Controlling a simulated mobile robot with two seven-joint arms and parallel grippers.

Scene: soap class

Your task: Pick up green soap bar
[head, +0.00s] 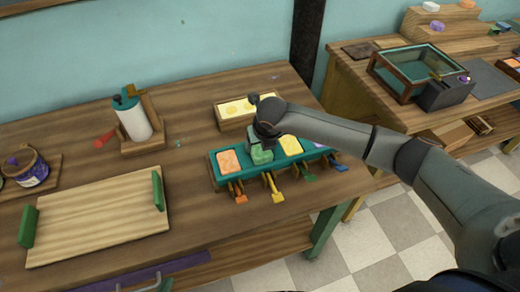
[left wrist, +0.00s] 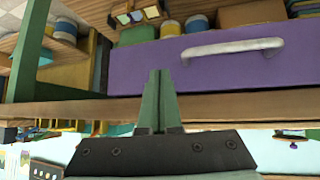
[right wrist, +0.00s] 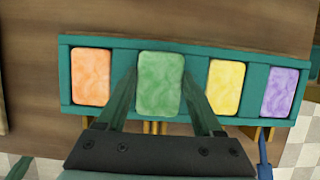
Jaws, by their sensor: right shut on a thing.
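The green soap bar (right wrist: 160,84) is between the fingers of my right gripper (right wrist: 161,80), which is shut on it. In the head view the green bar (head: 262,156) shows just below my right gripper (head: 266,138), over the teal tray (head: 215,178). In the right wrist view it looks larger than the neighbouring bars and overlaps the tray's lower rim, so it seems slightly raised. My left gripper (left wrist: 160,100) is shut and empty in the left wrist view, near a purple drawer (left wrist: 200,60); it is outside the head view.
Orange (right wrist: 90,77), yellow (right wrist: 226,87) and purple (right wrist: 279,92) soap bars sit in the tray's other slots. A wooden box (head: 236,112) with yellow contents stands behind it. A wooden board with green handles (head: 95,215) lies left. Bare tabletop lies between board and tray.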

